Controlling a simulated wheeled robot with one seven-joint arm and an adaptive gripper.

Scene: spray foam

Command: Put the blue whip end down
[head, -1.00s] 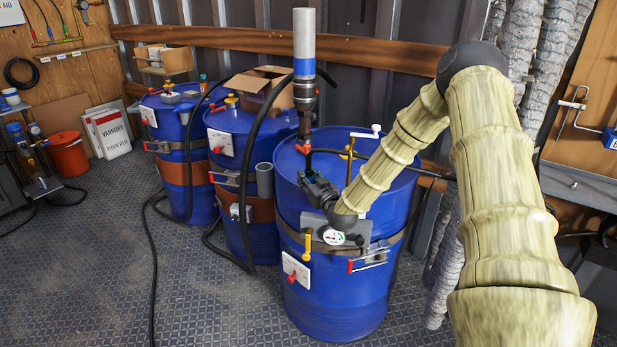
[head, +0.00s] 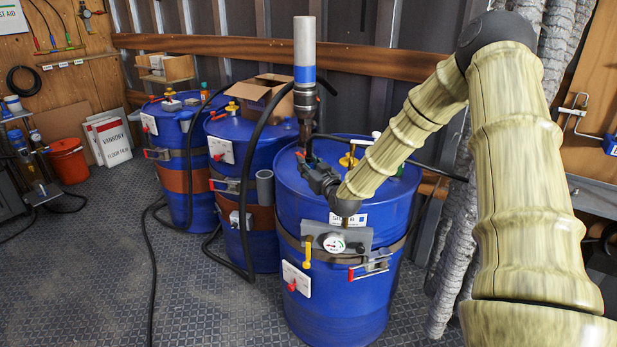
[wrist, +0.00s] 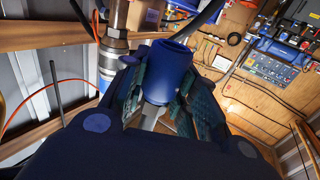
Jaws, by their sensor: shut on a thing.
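The blue whip end (wrist: 168,72) is a blue cylinder with an open round top, held between the dark fingers of my gripper (wrist: 160,98) in the wrist view. In the head view my gripper (head: 316,172) is over the front part of the nearest blue drum's lid, beside the upright grey pipe. There the whip end is hidden or too small to tell. A black hose (head: 425,166) runs right from behind my gripper, past my arm. I cannot tell whether the whip end touches anything.
The nearest blue drum (head: 330,285) carries a gauge, a label plate and clamps. The upright pipe (head: 305,55) with a blue band stands close left of my gripper. Two more drums (head: 228,150) stand further left, an open cardboard box (head: 268,92) on one. Corrugated wall is behind.

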